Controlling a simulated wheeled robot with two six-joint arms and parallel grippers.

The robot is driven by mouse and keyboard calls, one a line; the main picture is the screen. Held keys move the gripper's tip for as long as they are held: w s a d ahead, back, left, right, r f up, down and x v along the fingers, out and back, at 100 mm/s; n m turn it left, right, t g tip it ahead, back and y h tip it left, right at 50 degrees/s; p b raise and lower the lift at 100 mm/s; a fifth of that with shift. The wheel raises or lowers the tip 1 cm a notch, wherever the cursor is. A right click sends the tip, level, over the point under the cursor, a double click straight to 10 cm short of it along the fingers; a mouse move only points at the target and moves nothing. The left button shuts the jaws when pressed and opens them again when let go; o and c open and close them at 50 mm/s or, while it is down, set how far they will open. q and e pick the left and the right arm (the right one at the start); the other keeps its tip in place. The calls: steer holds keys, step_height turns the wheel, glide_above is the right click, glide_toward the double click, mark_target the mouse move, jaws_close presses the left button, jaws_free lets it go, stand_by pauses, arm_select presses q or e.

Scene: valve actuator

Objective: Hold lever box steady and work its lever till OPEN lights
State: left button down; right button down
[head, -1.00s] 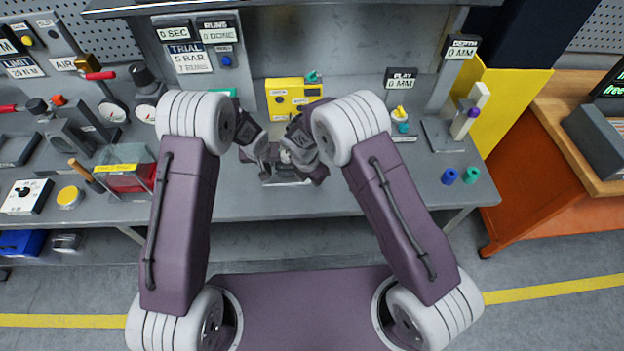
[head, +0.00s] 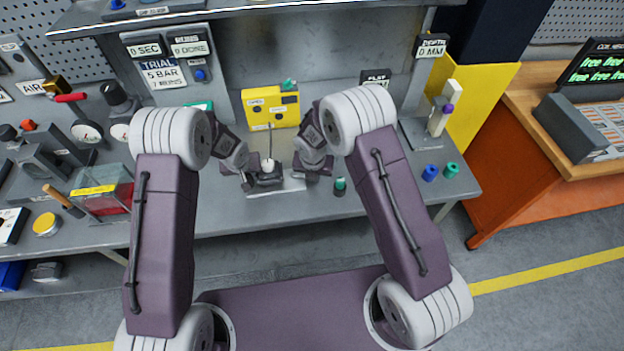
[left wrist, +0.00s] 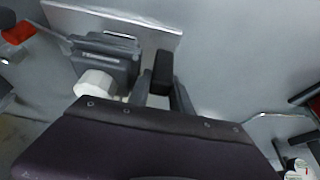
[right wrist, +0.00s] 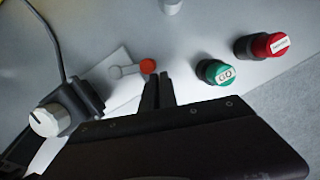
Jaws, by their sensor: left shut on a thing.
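The lever box (head: 266,177) is a small dark box with a white knob, on a pale plate (head: 292,184) at the bench's front middle. It shows in the left wrist view (left wrist: 104,58) and the right wrist view (right wrist: 77,102). My left gripper (head: 250,181) is at its left; its fingers (left wrist: 161,92) are shut on a dark block at the box's side. My right gripper (head: 312,176) is right of the box, apart from it. Its fingers (right wrist: 158,88) are together and look empty. A small grey lever with an orange-red tip (right wrist: 147,66) is just beyond them. No lit OPEN lamp is readable.
A yellow box (head: 270,107) stands behind, with a cable toward the lever box. A green GO button (right wrist: 219,72) and a red button (right wrist: 266,46) are right of my right gripper.

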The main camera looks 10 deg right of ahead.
steer(key=shift+w+d, duration=0.25)
steer(key=shift+w, duration=0.05)
stand_by(0.5)
steer(key=v, duration=1)
steer(key=shift+s+d, duration=0.2)
steer(key=shift+d, duration=0.15)
